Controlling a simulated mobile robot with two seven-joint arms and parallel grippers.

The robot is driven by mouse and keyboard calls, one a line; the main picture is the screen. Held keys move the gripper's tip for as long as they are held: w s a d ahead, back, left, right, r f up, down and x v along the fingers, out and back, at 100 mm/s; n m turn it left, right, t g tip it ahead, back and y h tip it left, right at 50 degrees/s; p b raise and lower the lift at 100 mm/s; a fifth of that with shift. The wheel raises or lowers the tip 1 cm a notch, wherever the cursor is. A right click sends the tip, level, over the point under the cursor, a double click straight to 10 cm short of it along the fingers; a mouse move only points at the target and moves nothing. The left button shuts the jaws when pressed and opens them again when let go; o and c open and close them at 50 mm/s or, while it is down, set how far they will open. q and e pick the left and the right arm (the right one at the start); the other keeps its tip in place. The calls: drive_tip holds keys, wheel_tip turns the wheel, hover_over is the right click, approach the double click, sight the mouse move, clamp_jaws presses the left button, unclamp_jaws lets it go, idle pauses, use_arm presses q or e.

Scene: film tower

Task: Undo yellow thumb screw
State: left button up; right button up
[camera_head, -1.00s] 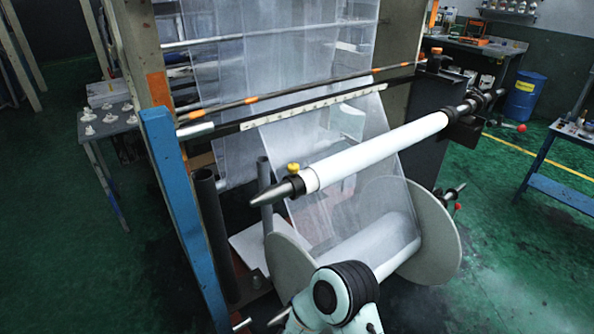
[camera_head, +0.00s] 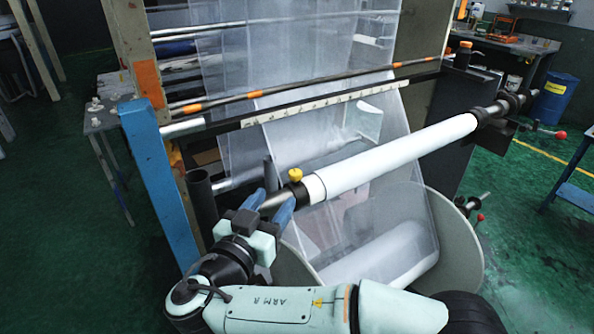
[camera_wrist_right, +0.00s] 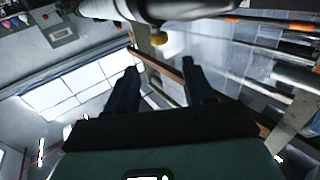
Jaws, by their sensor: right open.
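The yellow thumb screw (camera_head: 296,175) stands up from the black collar (camera_head: 298,191) near the left end of the white roller (camera_head: 395,156). Whether a finger touches the shaft cannot be told. My left gripper is not in view.
A blue post (camera_head: 160,185) and a dark upright tube (camera_head: 201,200) stand close left of my right gripper. Clear film (camera_head: 320,150) hangs behind the roller. A large reel flange (camera_head: 462,240) is below it. A blue drum (camera_head: 553,98) stands far right.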

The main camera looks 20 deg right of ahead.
sight(295, 173)
drive_tip(key=p+x, duration=0.2)
drive_tip(key=x, duration=0.9)
drive_tip(key=shift+p, duration=0.3)
